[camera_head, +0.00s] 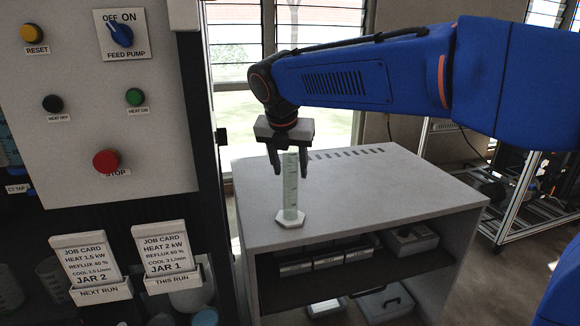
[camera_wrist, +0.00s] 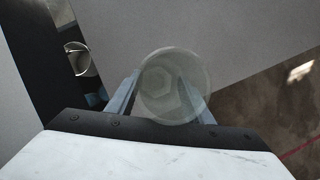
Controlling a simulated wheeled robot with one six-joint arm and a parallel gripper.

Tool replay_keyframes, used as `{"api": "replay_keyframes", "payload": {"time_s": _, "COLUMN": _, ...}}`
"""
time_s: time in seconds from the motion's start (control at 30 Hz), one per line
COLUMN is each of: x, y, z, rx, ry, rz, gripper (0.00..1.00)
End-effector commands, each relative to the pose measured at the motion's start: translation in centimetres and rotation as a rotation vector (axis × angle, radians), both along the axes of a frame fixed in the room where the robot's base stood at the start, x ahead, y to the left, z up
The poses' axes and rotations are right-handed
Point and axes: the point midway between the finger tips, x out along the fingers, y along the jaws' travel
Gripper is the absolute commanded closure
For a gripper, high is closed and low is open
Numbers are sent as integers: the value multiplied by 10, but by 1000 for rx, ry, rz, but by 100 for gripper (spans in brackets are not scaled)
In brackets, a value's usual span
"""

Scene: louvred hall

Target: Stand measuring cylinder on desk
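The measuring cylinder (camera_head: 290,192), clear pale green with a white hexagonal foot, stands upright on the grey top of the desk (camera_head: 400,184), near its left front part. My gripper (camera_head: 291,176) points down over it, with one finger on each side of the cylinder's upper part. Narrow gaps show between the fingers and the glass, so the gripper looks open. In the wrist view the cylinder's round rim (camera_wrist: 172,86) is seen from above between the fingers, with the foot below it.
A control panel (camera_head: 90,100) with knobs and buttons stands at left. Two job cards (camera_head: 165,250) are below it. The desk's lower shelf holds grey boxes (camera_head: 410,238). The desk top right of the cylinder is clear. A metal frame rack (camera_head: 525,195) stands at right.

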Motion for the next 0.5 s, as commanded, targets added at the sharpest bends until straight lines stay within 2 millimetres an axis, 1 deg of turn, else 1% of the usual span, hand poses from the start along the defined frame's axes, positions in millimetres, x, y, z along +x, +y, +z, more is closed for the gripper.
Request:
{"api": "replay_keyframes", "payload": {"time_s": 0.27, "x": 0, "y": 0, "z": 3, "rx": 0, "ry": 0, "rz": 0, "gripper": 53}}
{"api": "replay_keyframes", "payload": {"time_s": 0.37, "x": -3, "y": 1, "z": 11, "rx": 2, "ry": -1, "rz": 1, "gripper": 53}}
{"api": "replay_keyframes", "payload": {"time_s": 0.5, "x": -12, "y": 4, "z": 32, "rx": 3, "ry": -3, "rz": 2, "gripper": 53}}
